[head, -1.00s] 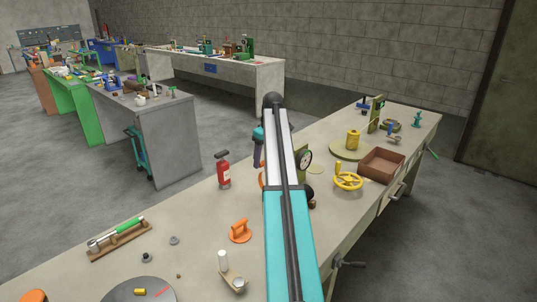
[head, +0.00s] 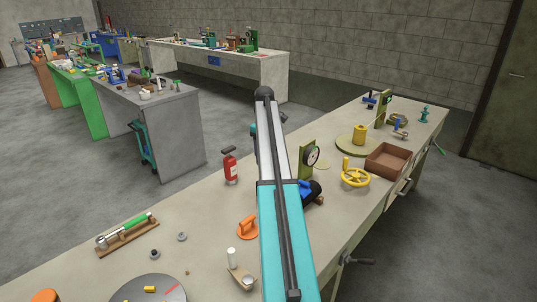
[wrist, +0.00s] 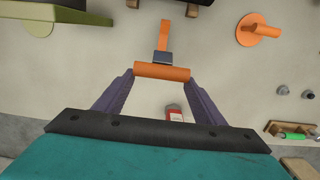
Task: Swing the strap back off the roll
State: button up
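An orange strap (wrist: 163,36) with a dark block (wrist: 162,57) and an orange crossbar (wrist: 162,71) shows in the upper middle of the wrist view. My gripper (wrist: 161,76) has its two purple fingers wide apart. The crossbar lies across the space at the fingertips, its ends close to both fingers; I cannot tell whether they touch. A black roll (head: 312,192) with a blue part lies on the bench just right of my arm in the head view, partly hidden. My gripper and the strap are hidden behind my arm there.
A red fire extinguisher (head: 230,166) stands left of my arm. A dial gauge (head: 311,157), a yellow handwheel (head: 355,177) and a brown tray (head: 387,159) are to the right.

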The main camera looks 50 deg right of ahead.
jog(key=o, duration=0.4)
jog(key=shift+w+a+f, duration=0.1)
jog(key=shift+w+f, duration=0.4)
jog(key=shift+w, duration=0.2)
jog(key=shift+s+r, duration=0.25)
jog(key=shift+r, duration=0.05)
jog(key=shift+w+r+p, duration=0.1)
jog(key=shift+r+p, duration=0.35)
jog(key=shift+r, duration=6.4)
